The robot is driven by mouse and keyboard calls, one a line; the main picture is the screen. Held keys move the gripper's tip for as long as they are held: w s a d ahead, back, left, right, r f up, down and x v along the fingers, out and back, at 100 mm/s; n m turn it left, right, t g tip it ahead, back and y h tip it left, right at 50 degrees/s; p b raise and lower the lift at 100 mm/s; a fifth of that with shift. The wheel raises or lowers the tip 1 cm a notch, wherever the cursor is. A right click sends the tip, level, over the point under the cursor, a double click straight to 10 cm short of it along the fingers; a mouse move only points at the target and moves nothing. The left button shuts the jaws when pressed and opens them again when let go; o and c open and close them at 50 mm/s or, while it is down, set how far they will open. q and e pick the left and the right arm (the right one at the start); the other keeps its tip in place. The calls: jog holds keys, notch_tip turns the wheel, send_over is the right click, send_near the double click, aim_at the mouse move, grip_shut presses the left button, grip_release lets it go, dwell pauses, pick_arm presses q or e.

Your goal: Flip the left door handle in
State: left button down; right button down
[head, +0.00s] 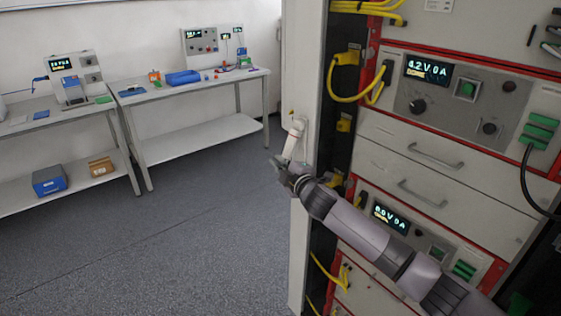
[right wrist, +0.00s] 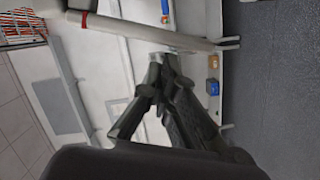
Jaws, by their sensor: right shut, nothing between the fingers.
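The left door (head: 304,75) is the pale upright panel at the left side of the open cabinet. Its handle (head: 293,141) is a white bar with a red band, tilted out from the door. In the right wrist view the handle (right wrist: 150,31) crosses the top of the picture. My right gripper (head: 281,170) is at the lower end of the handle, coming from the lower right. Its fingers (right wrist: 160,58) are shut and empty, close to the bar; I cannot tell whether they touch it. My left gripper is out of view.
The cabinet holds grey cycler units (head: 445,90) with lit displays, drawers and yellow cables (head: 345,98) just right of the door. Two workbenches (head: 190,92) with instruments stand along the back wall. The grey floor (head: 180,240) left of the door is clear.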

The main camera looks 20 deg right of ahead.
jog(key=shift+f, duration=0.1)
jog(key=d+f+n+b, duration=0.1)
jog(key=n+b, duration=0.1)
jog(key=w+d+f+n+t+b, duration=0.1)
jog(key=d+n+b, duration=0.1)
jog(key=b, duration=0.1)
jog(key=shift+f, duration=0.35)
